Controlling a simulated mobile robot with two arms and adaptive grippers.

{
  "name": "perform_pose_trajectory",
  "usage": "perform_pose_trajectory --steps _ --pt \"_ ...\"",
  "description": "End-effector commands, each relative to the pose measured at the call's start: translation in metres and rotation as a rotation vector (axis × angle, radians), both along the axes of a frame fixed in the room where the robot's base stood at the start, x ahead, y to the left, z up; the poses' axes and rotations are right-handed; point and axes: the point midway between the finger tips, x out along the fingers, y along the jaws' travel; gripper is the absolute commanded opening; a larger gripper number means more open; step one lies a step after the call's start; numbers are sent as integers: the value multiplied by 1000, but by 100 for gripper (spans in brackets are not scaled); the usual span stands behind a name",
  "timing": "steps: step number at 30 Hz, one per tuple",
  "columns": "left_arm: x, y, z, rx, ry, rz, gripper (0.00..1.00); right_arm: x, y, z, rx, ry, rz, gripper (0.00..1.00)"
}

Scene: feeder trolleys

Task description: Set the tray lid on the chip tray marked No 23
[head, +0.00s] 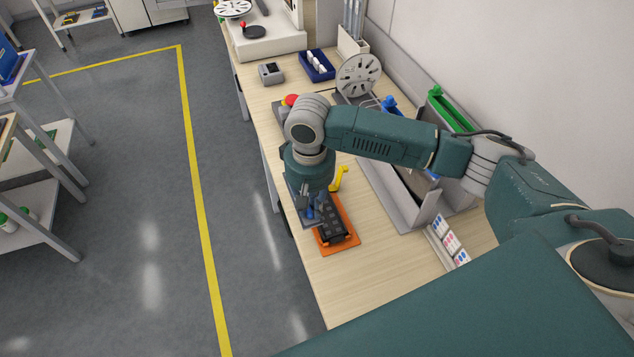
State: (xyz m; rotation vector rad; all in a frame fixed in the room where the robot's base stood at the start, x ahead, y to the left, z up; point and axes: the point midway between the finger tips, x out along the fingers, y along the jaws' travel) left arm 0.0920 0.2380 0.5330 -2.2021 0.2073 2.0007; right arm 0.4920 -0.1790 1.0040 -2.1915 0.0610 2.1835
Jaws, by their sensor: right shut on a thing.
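A black chip tray (335,228) with pockets lies on an orange base (353,243) near the front edge of the wooden bench. Its number cannot be read from here. My right gripper (309,204) points down over the left side of the tray. It is shut on a small blue knob, seemingly that of the grey tray lid (308,222). The lid sits at the left end of the tray, over the bench edge; I cannot tell whether it touches the tray. My forearm and gripper hide part of both. My left gripper is not in view.
A yellow hook-shaped piece (340,178) stands just behind the tray. Grey feeder rails (400,205) and a label strip (446,240) stand to the right. A reel (358,75), a blue bin (317,66) and a grey device (271,73) are farther back. The bench front is clear.

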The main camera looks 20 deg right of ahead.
Motion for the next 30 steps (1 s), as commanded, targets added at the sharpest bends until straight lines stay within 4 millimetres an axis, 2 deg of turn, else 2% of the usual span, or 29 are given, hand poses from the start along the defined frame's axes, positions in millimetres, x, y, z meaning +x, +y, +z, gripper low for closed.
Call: perform_pose_trajectory --steps 1,4,27,30 --pt "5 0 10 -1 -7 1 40 2 -1 -1 1 4 1 0" --pt "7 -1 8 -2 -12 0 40 5 -5 -10 1 0 4 0" --pt "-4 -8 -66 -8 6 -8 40 2 -63 -54 1 -2 4 0" --pt "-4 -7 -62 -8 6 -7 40 2 -63 -56 3 0 5 0"
